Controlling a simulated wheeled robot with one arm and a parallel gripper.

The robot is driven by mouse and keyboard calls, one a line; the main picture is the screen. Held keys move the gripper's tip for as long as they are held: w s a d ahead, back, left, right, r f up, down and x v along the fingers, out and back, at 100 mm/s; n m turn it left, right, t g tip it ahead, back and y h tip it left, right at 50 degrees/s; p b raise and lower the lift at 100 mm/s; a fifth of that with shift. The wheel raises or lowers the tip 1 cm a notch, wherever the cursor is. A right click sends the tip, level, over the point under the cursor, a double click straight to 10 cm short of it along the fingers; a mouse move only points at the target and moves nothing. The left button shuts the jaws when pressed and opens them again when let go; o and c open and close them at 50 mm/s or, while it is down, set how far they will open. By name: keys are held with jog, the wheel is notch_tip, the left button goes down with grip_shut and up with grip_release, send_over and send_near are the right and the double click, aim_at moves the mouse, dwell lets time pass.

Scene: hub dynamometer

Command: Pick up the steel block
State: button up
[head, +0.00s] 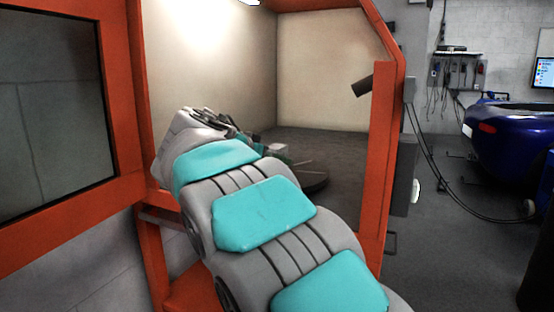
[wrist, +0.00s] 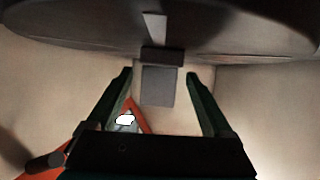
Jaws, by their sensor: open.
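The steel block (wrist: 158,88) is a plain grey box with a darker band at its upper end in the wrist view. It lies between the two dark green fingers of my gripper (wrist: 157,75), with a visible gap on each side. My gripper is open and does not grip it. In the head view my gripper (head: 281,156) is inside the orange-framed enclosure, largely hidden behind my arm. A small pale patch between its fingers there may be the block, but it is too small to tell.
A dark round disc (head: 308,184) lies beyond my gripper in the enclosure; it also spans the top of the wrist view (wrist: 230,25). The orange frame (head: 380,150) borders the opening on the right. A dark cylinder (head: 362,86) juts from that frame. A blue car (head: 515,135) stands outside, right.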

jog(key=shift+x, duration=1.45)
jog(key=shift+r, duration=0.1)
grip_shut()
